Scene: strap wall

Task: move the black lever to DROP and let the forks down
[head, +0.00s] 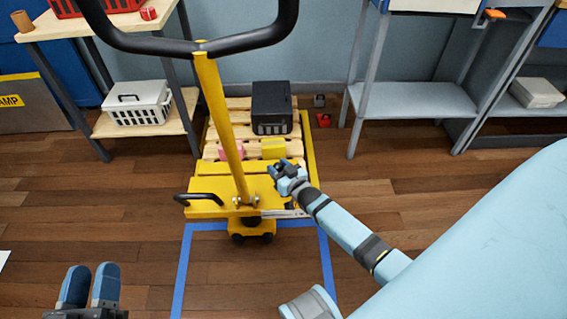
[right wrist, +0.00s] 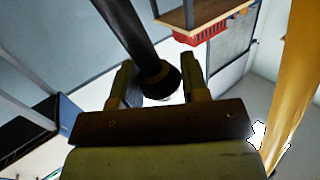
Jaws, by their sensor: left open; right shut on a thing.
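The yellow pallet jack (head: 222,130) stands at the centre of the head view, with a black loop handle (head: 200,47) on its post. My right gripper (head: 281,170) is at the right side of its yellow body, shut on a dark thing mostly hidden by the fingers. In the right wrist view a black rod, seemingly the black lever (right wrist: 132,35), ends between the fingers (right wrist: 158,88). A black curved bar (head: 203,196) sticks out at the jack's left. The forks are hidden under the pallet. My left gripper (head: 90,285) is open and empty at lower left.
The wooden pallet (head: 236,103) carries a black crate (head: 271,107), a yellow block (head: 273,148) and a pink block (head: 230,151). Blue tape (head: 186,262) marks the floor. A wooden shelf stands left, grey tables right. The floor in front is clear.

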